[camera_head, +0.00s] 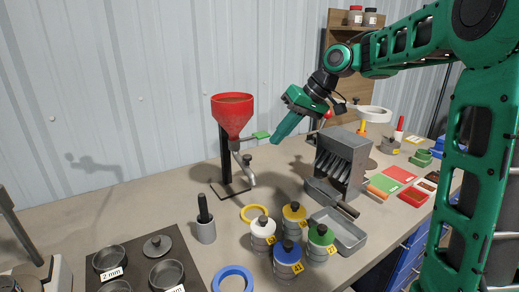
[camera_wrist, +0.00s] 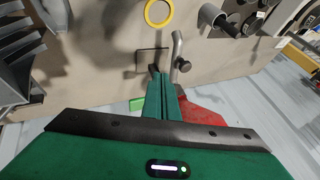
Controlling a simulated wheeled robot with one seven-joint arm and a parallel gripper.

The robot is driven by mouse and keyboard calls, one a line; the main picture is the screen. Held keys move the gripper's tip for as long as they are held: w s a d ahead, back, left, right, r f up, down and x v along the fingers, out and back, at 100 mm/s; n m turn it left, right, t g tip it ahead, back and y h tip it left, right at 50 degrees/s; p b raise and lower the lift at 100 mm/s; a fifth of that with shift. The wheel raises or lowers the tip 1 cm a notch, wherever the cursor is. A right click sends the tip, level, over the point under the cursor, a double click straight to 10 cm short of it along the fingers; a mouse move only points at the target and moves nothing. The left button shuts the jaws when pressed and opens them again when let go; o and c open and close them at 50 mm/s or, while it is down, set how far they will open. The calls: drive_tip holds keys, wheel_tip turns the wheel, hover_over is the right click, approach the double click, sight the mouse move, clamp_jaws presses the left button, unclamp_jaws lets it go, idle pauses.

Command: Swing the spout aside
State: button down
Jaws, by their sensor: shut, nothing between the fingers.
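The grey metal spout (camera_head: 249,172) hangs below the red hopper (camera_head: 232,115), which stands on a black post. The spout also shows in the wrist view (camera_wrist: 177,45), beside a dark knob (camera_wrist: 185,66). A green tab (camera_head: 261,135) sticks out right of the hopper's neck. My gripper (camera_head: 276,141) is shut and empty, pointing down to the right of the hopper and above the spout's level. In the wrist view its fingertips (camera_wrist: 160,72) appear close to the spout and knob; whether they touch cannot be told. My gripper's fingers partly hide the hopper there.
A grey slotted box (camera_head: 340,158) stands right of the hopper, with a metal tray (camera_head: 340,238) in front. Several lidded jars, a yellow ring (camera_head: 254,213) and a dark-handled tool in a cup (camera_head: 206,230) stand on the bench nearer. The wall is behind.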

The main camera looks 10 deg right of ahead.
sight(245, 166)
drive_tip(key=a+f, duration=0.3)
drive_tip(key=a, duration=0.2)
drive_tip(key=shift+a+f, duration=0.2)
drive_tip(key=shift+a, duration=0.05)
drive_tip(key=shift+d, duration=0.2)
